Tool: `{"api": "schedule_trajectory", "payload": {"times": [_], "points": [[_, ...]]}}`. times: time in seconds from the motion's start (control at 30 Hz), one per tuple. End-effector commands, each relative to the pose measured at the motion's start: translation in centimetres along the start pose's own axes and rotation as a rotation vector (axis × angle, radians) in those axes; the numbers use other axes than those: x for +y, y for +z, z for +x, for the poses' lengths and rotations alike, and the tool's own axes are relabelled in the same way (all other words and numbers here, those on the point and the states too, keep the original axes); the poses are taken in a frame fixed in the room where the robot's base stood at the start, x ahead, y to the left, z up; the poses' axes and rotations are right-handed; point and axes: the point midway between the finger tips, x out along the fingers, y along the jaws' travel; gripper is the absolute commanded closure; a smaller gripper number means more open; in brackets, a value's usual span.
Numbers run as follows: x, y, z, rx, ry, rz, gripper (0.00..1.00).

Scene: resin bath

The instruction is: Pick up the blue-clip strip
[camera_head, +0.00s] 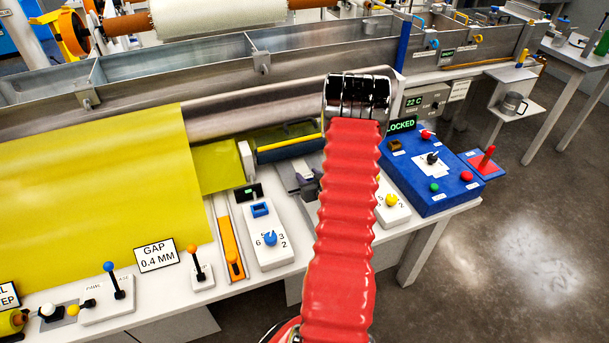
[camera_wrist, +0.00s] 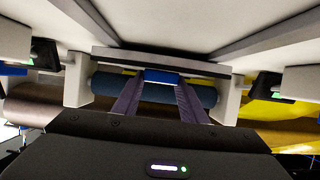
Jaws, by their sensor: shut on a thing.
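In the wrist view a small bright blue piece (camera_wrist: 162,76), which looks like the blue clip of the strip, sits between the tips of my two grey-purple fingers. My gripper (camera_wrist: 161,84) is shut on it. The rest of the strip cannot be made out; a dark grey bar (camera_wrist: 150,62) lies just above the blue piece. In the head view my gripper (camera_head: 305,182) shows only in part at the front of the machine, beside the dark blue roller. My red-sleeved arm hides much of it and whatever it holds.
The dark blue roller (camera_head: 290,148) lies behind my gripper between pale end blocks. A control box with a blue rocker (camera_head: 260,210) and dial stands to the left. A blue control panel (camera_head: 432,165) stands to the right. Yellow sheet (camera_head: 95,195) covers the left side.

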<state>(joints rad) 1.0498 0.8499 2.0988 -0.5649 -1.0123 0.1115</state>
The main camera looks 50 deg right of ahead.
Motion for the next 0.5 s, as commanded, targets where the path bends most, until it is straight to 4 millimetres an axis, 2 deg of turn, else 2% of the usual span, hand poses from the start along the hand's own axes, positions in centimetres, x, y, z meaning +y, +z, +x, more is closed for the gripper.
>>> {"api": "schedule_trajectory", "payload": {"times": [0.37,0.5], "points": [[0.0,-1.2,-0.4,0.002,0.001,-0.001,0.83],[0.1,-0.2,-2.5,-0.003,0.003,0.003,0.83]]}}
